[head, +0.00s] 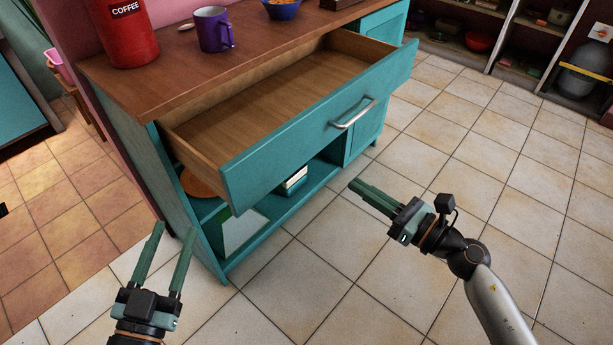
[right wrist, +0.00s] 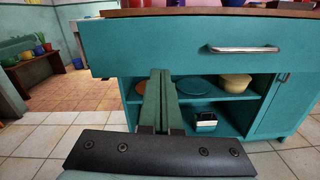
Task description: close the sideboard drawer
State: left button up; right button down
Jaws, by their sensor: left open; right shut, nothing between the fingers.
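The teal sideboard drawer (head: 300,140) is pulled far out and its wooden inside looks empty. Its silver handle (head: 354,113) is on the right part of the front; it also shows in the right wrist view (right wrist: 244,49). The teal sideboard (head: 186,212) has a brown wooden top. My right gripper (head: 352,187) is shut and empty, in front of the drawer and apart from it, below the handle's height in the picture. In the right wrist view its fingers (right wrist: 160,75) point toward the drawer front (right wrist: 150,45). My left gripper (head: 176,230) is open and empty, near the sideboard's left front corner.
On the top stand a red coffee canister (head: 127,30), a purple mug (head: 214,30) and a blue bowl (head: 282,8). Open shelves under the drawer hold plates, a yellow bowl (right wrist: 236,83) and a small box (right wrist: 206,122). The tiled floor (head: 450,150) in front is clear.

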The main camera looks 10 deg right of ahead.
jog(key=n, duration=0.1)
send_near(296, 151)
jog(key=shift+n, duration=0.3)
jog(key=x, duration=0.6)
jog(key=shift+r, duration=0.1)
pick_arm(q)
jog(key=shift+s, duration=0.1)
pick_arm(e)
jog(key=shift+w+a, duration=0.3)
jog(key=shift+w, duration=0.05)
